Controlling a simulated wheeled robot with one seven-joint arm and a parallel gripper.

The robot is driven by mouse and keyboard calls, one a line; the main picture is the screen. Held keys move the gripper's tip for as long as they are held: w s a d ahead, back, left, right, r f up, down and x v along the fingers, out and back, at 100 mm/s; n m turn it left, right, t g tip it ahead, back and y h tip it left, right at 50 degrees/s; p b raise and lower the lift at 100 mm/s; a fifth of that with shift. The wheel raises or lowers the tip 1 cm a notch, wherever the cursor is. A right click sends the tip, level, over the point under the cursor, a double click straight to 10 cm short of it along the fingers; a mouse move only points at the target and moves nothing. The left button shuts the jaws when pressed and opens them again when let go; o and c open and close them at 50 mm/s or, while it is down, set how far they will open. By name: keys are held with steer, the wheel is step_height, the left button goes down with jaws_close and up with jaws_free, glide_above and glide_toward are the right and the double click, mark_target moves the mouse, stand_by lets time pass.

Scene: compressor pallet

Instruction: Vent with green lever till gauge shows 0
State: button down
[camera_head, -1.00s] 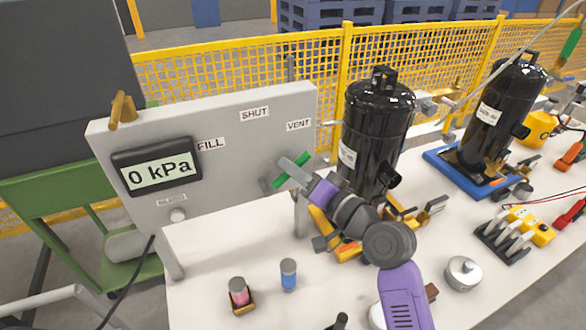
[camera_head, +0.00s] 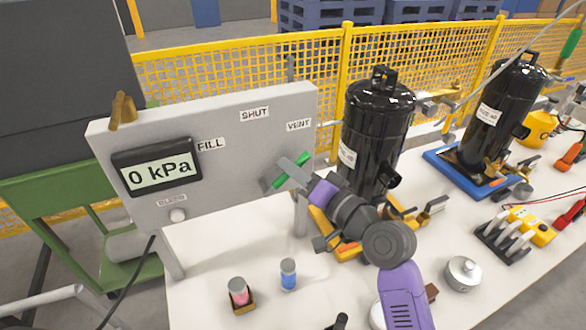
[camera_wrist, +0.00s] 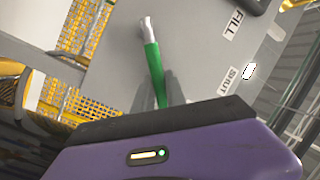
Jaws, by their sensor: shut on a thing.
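The grey panel (camera_head: 235,150) stands upright at the left of the white table. Its gauge (camera_head: 158,170) reads 0 kPa. The green lever (camera_head: 279,182) is at the panel's right side, below the VENT label (camera_head: 299,124). My gripper (camera_head: 289,171) is at the lever. In the wrist view, the green lever (camera_wrist: 153,68) runs up from between my gripper's grey fingers (camera_wrist: 160,90) to a silver end. The fingers are closed around its lower part; their tips are partly hidden behind it.
A black compressor (camera_head: 375,130) stands just right of the panel and close to my arm. Another (camera_head: 500,115) stands on a blue base farther right. Small containers (camera_head: 289,274) and a round silver pot (camera_head: 463,273) are on the table. A yellow mesh fence (camera_head: 240,75) runs behind.

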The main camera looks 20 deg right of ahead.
steer(key=shift+a+r+n+g+p, duration=0.3)
steer(key=shift+a+r+n+p, duration=0.15)
steer(key=shift+r+n+p, duration=0.35)
steer(key=shift+a+r+n+g+h+p, duration=0.35)
steer(key=shift+a+n+p, duration=0.45)
steer(key=shift+n, duration=0.4)
steer(key=a+n+p, duration=0.1)
steer(key=n+p, duration=0.1)
steer(key=shift+a+r+n+g+h, duration=0.25)
steer(key=shift+a+r+n+h, duration=0.05)
steer(key=shift+a+h, duration=0.1)
steer(key=shift+a+n+h+p, duration=0.35)
steer(key=shift+a+n+p, duration=0.2)
steer(key=shift+a+n, duration=0.3)
steer(key=c, duration=1.4)
jaws_free()
steer(key=shift+o, duration=0.2)
steer(key=shift+s, duration=0.1)
